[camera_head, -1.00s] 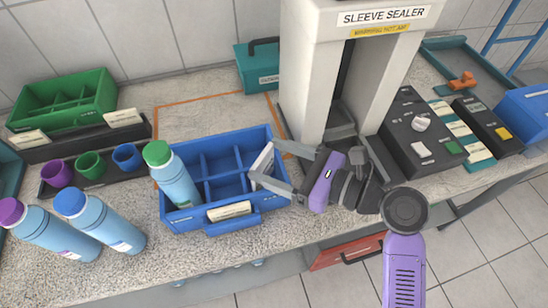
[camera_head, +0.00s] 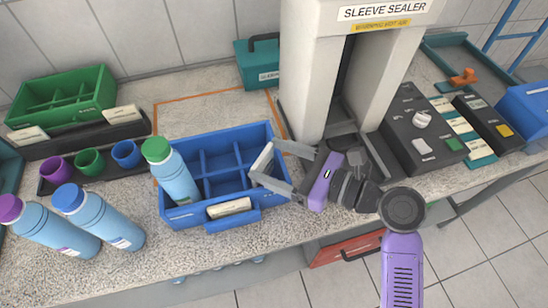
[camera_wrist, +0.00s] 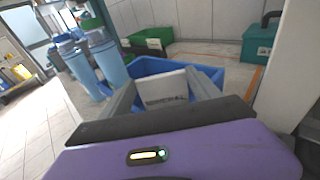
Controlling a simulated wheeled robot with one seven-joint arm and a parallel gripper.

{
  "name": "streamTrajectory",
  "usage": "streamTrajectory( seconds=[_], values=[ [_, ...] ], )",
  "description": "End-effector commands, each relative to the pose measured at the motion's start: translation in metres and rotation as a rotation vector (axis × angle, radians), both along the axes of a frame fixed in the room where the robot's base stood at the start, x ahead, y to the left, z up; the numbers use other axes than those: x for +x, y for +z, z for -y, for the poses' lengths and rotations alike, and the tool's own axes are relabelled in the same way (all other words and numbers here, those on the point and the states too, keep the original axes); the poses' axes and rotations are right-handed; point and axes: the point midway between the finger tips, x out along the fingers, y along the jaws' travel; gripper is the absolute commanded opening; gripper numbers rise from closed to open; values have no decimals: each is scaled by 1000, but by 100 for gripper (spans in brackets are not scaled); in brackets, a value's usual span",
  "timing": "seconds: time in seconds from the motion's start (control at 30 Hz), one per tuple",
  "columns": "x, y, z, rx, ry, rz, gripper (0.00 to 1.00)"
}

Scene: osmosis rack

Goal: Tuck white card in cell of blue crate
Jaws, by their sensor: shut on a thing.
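The blue crate (camera_head: 216,217) stands on the speckled counter, divided into several cells. A light-blue bottle with a green cap (camera_head: 172,172) stands in its left part. My gripper (camera_head: 264,165) is at the right end of the crate, shut on the white card (camera_head: 262,160). The card is tilted and sits over the crate's right-hand cells. In the wrist view the card (camera_wrist: 165,88) shows between the two fingers, with dark print near its lower edge, in front of the blue crate (camera_wrist: 150,66). How deep its lower edge reaches is hidden.
The sleeve sealer (camera_head: 308,80) stands close behind my gripper on the right. Two more bottles (camera_head: 100,215) are left of the crate. A green crate (camera_head: 62,98) and small cups (camera_head: 90,160) are farther left. Bare counter (camera_head: 205,115) lies behind the crate.

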Motion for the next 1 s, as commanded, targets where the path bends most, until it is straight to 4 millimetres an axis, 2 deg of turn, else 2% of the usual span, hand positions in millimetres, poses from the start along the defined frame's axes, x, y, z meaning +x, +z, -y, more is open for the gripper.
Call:
streamTrajectory(
  seconds=[1.0],
  values=[
    [0, -12, 0, 0, 0, 0, 14]
  ],
)
